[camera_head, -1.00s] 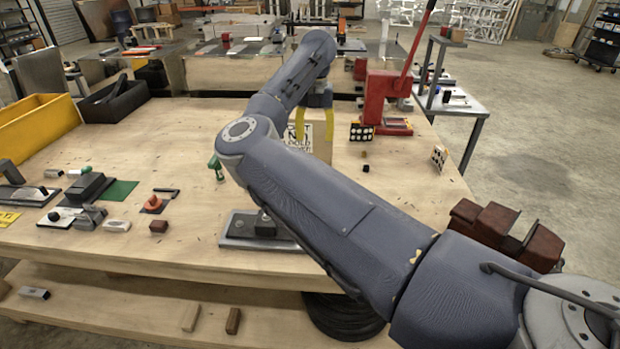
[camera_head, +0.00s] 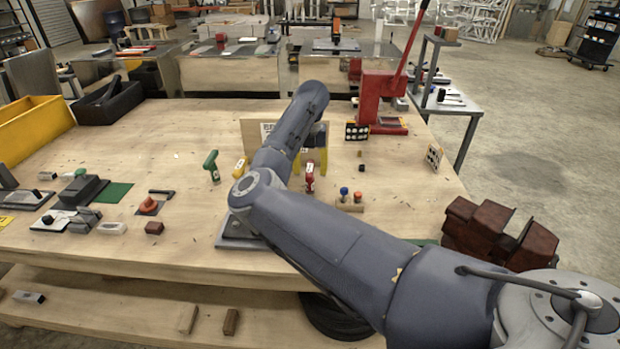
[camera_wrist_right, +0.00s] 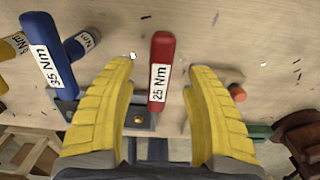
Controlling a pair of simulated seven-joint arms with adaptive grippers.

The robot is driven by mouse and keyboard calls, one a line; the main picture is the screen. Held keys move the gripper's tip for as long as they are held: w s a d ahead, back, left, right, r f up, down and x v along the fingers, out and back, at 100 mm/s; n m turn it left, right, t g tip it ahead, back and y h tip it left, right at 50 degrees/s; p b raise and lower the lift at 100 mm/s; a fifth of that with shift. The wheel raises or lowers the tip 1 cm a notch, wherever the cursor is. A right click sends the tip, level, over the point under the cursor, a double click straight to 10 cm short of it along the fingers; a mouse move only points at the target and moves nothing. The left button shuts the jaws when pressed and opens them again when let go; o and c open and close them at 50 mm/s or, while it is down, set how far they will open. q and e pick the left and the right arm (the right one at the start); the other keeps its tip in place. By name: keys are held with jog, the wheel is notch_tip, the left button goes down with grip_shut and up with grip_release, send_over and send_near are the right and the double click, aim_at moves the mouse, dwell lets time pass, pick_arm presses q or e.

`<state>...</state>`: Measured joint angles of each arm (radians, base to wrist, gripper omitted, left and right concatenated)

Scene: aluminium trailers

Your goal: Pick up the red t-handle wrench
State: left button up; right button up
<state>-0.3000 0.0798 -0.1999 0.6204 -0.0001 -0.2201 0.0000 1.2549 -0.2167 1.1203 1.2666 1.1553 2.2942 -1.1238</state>
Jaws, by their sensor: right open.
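The red t-handle wrench (camera_head: 310,177) stands on the wooden workbench, its handle showing just below my right gripper. In the right wrist view the red t-handle wrench (camera_wrist_right: 162,50) carries a "25 Nm" label and lies between the two yellow fingers. My right gripper (camera_wrist_right: 162,68) is open, with a gap on both sides of the handle. In the head view my right gripper (camera_head: 312,160) is partly hidden behind my forearm. My left gripper is not in view.
A blue "35 Nm" handle (camera_wrist_right: 48,52) is left of the fingers in the wrist view. Green (camera_head: 211,165) and yellow (camera_head: 240,167) handles stand left of my arm. A small block with blue and red knobs (camera_head: 349,203) sits to the right. A red press (camera_head: 380,98) stands behind.

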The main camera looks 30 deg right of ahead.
jog(key=shift+f, duration=2.05)
grip_shut()
